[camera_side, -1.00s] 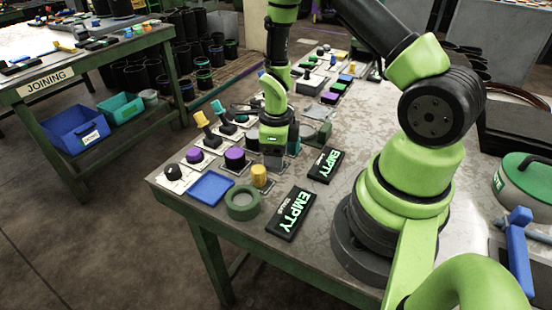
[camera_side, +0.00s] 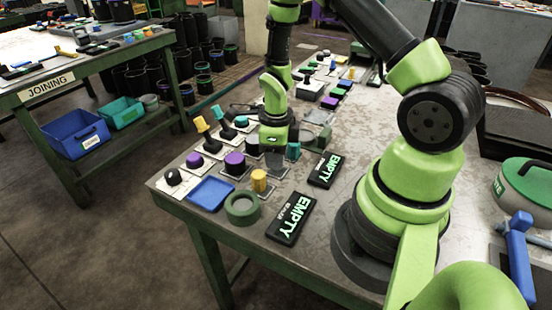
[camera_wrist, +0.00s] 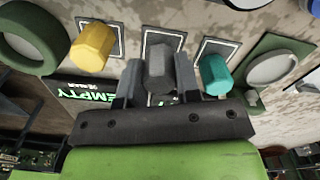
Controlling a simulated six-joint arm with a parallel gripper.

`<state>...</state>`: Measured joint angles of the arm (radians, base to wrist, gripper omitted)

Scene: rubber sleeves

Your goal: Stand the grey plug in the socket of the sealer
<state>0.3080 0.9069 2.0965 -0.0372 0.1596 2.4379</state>
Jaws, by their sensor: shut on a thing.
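My gripper (camera_wrist: 158,80) is shut on the grey plug (camera_wrist: 158,62), with one finger on each side of it. The plug is over its dark, white-edged pad, between the yellow plug (camera_wrist: 93,47) and the teal plug (camera_wrist: 215,75); I cannot tell whether it touches the pad. In the side view my gripper (camera_side: 273,160) points down and mostly hides the grey plug. A green ring-shaped holder (camera_side: 242,206) sits near the front table edge and also shows in the wrist view (camera_wrist: 30,38). I cannot tell for sure which part is the sealer.
The yellow plug (camera_side: 259,180) and the teal plug (camera_side: 293,151) stand close on either side of my gripper. A blue tray (camera_side: 211,193), purple knob (camera_side: 235,160) and black knob (camera_side: 173,176) lie to the left. Two EMPTY signs (camera_side: 291,217) (camera_side: 325,170) lie to the right.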

